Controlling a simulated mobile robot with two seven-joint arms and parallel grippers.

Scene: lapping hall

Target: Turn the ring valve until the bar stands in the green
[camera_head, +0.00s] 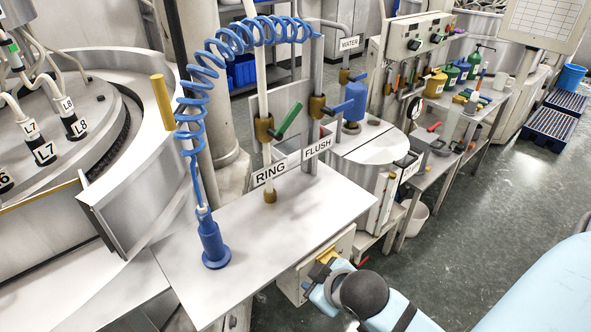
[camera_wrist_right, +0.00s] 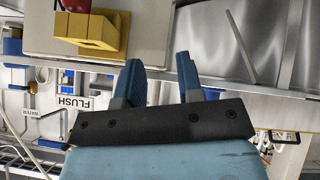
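The ring valve is a brass body (camera_head: 264,128) with a green lever (camera_head: 288,120) slanting up to the right. My right gripper (camera_head: 311,285) is low at the table's front right, well away from the ring valve. Its blue fingers (camera_wrist_right: 160,80) are apart with nothing between them in the wrist view. A yellow block (camera_wrist_right: 95,32) on a pale box is close beyond them; it also shows in the head view (camera_head: 327,256). My left gripper is out of view.
The flush valve's blue lever (camera_head: 345,104) is right of the ring valve, above the FLUSH label (camera_head: 317,148). A coiled blue hose (camera_head: 197,100) and blue nozzle (camera_head: 213,245) stand at the left of the table (camera_head: 180,285).

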